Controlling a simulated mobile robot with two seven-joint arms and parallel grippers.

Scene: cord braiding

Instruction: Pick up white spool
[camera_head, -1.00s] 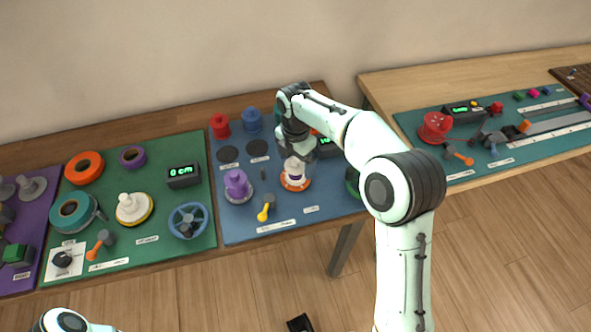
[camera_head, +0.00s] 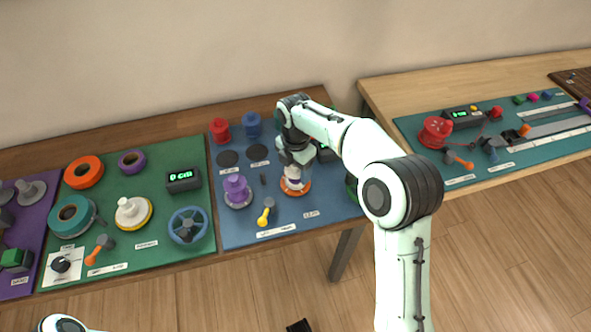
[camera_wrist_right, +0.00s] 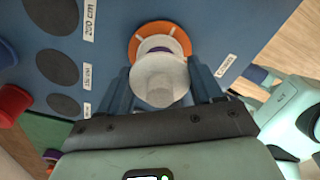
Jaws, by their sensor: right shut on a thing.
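The white spool (camera_head: 294,172) is over an orange ring base (camera_head: 296,190) on the blue mat. My right gripper (camera_head: 294,160) comes down on it from above and hides its upper part. In the right wrist view, the white spool (camera_wrist_right: 158,80) sits between the two blue fingers of the gripper (camera_wrist_right: 162,88), which is shut on it. The orange base (camera_wrist_right: 160,38) shows behind it; I cannot tell whether the spool touches it. My left gripper is out of view.
A purple spool (camera_head: 237,190) stands left of the white one, with a yellow-handled tool (camera_head: 266,212) in front. Red (camera_head: 219,130) and blue (camera_head: 252,124) spools stand behind, near dark discs. A green mat (camera_head: 150,255) with several items lies to the left.

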